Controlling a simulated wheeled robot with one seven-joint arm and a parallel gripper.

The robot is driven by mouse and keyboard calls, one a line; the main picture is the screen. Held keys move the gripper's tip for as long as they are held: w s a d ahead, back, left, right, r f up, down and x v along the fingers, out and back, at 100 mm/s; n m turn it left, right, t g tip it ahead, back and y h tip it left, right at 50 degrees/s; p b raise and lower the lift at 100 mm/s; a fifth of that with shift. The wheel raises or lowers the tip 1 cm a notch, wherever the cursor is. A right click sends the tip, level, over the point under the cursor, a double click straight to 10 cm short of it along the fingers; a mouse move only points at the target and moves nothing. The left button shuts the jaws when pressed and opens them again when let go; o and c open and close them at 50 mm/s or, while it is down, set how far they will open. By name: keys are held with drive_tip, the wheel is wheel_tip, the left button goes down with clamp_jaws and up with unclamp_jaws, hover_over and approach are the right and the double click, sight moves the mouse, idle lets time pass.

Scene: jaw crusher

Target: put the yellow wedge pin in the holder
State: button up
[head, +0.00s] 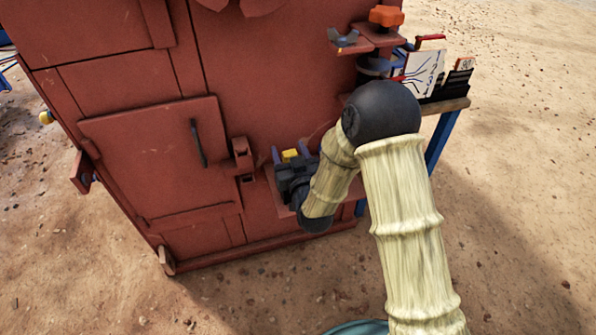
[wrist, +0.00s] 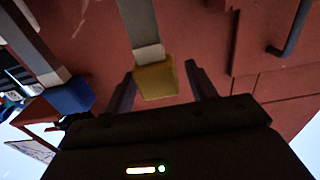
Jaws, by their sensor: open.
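The yellow wedge pin (head: 290,155) shows at the red machine's low ledge, between my gripper's fingers. In the wrist view its yellow end (wrist: 155,82) joins a pale band and a grey shaft that runs up out of frame. My gripper (head: 290,153) is open, with one dark finger on each side of the yellow end. In the wrist view, gaps show between the fingers (wrist: 159,70) and the yellow end. A red bracket (head: 241,158) on the machine face, left of my gripper, may be the holder; I cannot tell for sure.
A blue-ended grey piece (wrist: 68,95) stands left of the yellow pin in the wrist view. The low red ledge (head: 283,196) lies under my gripper. A dark door handle (head: 198,143) is further left. A cluttered side table (head: 445,105) stands right.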

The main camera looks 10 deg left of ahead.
drive_tip(key=p+v, duration=0.2)
drive_tip(key=v, duration=0.9)
drive_tip(key=shift+w, duration=0.1)
idle(0.4)
